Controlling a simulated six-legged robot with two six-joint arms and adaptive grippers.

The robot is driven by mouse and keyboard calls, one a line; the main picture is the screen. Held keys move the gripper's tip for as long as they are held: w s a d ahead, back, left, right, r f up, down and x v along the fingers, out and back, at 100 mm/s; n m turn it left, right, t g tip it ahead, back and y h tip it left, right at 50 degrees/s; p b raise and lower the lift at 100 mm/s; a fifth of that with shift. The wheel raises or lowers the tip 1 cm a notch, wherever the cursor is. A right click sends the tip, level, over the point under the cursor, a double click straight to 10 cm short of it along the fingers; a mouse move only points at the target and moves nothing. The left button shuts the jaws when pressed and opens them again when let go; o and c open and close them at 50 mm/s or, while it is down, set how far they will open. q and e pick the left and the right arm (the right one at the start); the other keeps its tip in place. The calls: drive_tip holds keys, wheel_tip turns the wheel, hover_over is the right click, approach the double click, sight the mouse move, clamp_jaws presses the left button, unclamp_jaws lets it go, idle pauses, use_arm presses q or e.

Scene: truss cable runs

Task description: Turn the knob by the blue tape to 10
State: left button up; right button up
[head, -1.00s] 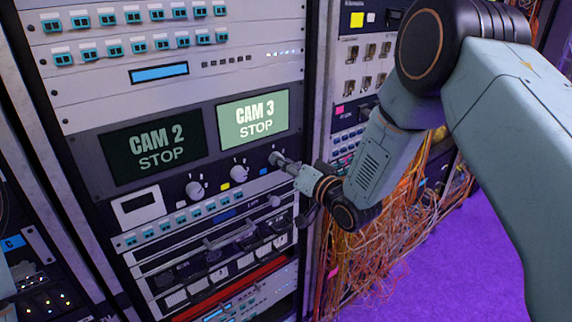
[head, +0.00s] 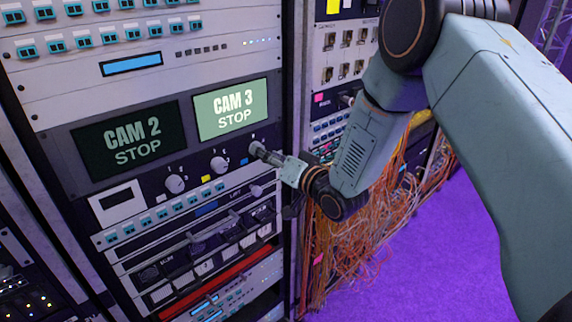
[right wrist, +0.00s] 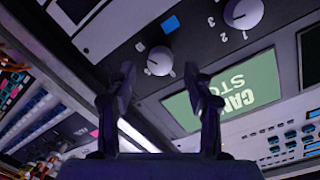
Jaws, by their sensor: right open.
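The knob by the blue tape (right wrist: 160,60) is round and pale, on a dark panel. It shows between my right fingertips in the right wrist view, which looks upside down. The blue tape (right wrist: 171,24) is a small square beside it; it also shows in the head view (head: 244,161). My right gripper (right wrist: 160,72) is open, its two fingers on either side of the knob in the picture. I cannot tell whether they touch it. In the head view my right gripper (head: 266,153) points at the knob, mostly covering it. The knob's setting cannot be read. My left gripper is not in view.
The middle knob (head: 219,163) stands to the left, with yellow tape (head: 206,178) near it. The left knob (head: 175,184) is farther left. The CAM 3 screen (head: 232,109) is just above. Handles stick out below. Loose orange cables (head: 350,245) hang at the right.

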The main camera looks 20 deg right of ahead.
drive_tip(key=v, duration=1)
drive_tip(key=shift+s, duration=0.3)
drive_tip(key=shift+d, duration=0.1)
drive_tip(key=s+f+g+h+b, duration=0.1)
drive_tip(key=s+f+g+b, duration=0.25)
drive_tip(key=s+f, duration=0.55)
drive_tip(key=s+f+n+g+h+b, duration=0.1)
drive_tip(key=s+f+g+h+b, duration=0.2)
drive_tip(key=f, duration=0.9)
drive_tip(key=s+f+g+b, duration=0.3)
drive_tip(key=s+f+g, duration=0.2)
drive_tip(key=s+f, duration=0.45)
drive_tip(key=s+f+n+g+h+b, duration=0.1)
drive_tip(key=s+f+g+b, duration=0.3)
drive_tip(key=s+f, duration=1)
drive_tip(key=b, duration=0.3)
drive_tip(key=shift+a+f+n+g+h, duration=0.3)
drive_tip(key=shift+f+n+g, duration=0.05)
drive_tip(key=shift+n, duration=0.05)
